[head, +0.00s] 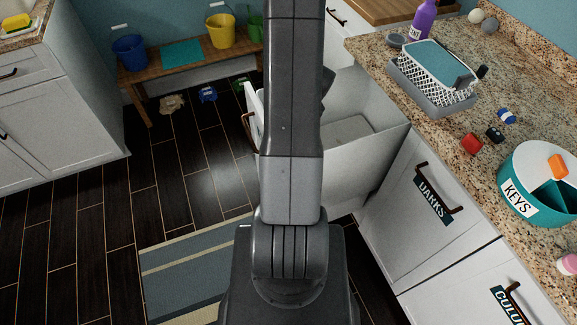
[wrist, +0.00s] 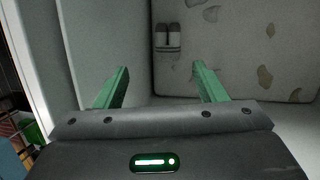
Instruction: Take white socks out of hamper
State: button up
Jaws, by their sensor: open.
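In the wrist view, a small pair of socks (wrist: 168,37), pale with darker grey parts, lies inside the hamper beyond my fingertips. My gripper (wrist: 160,70) has two green fingers spread wide apart, with nothing between them. The socks are ahead of the gap, apart from both fingers. The hamper (wrist: 105,30) surrounds the fingers with pale walls. In the head view the hamper (head: 372,180) is a white pull-out bin standing open under the counter. My arm hides part of it, and my gripper and the socks are out of sight there.
A granite counter (head: 420,95) runs along the right, holding a white basket (head: 438,92) and a teal KEYS container (head: 535,185). A drawer labelled DARKS (head: 415,215) is shut. The dark floor at left is mostly clear.

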notch_tip(320, 180, down, 13)
jog(key=b, duration=0.4)
jog(key=shift+w+a+r, duration=0.1)
jog(key=shift+a+r, duration=0.05)
jog(key=shift+b+x, duration=0.7)
jog(key=shift+x, duration=2.45)
jog(key=shift+r, duration=0.1)
jog(key=c, duration=0.8)
jog(key=shift+o, duration=0.2)
jog(key=shift+r, duration=0.1)
notch_tip(320, 180, up, 27)
jog(key=p, duration=0.5)
jog(key=shift+r, duration=0.1)
notch_tip(320, 180, up, 35)
jog(key=p, duration=1.5)
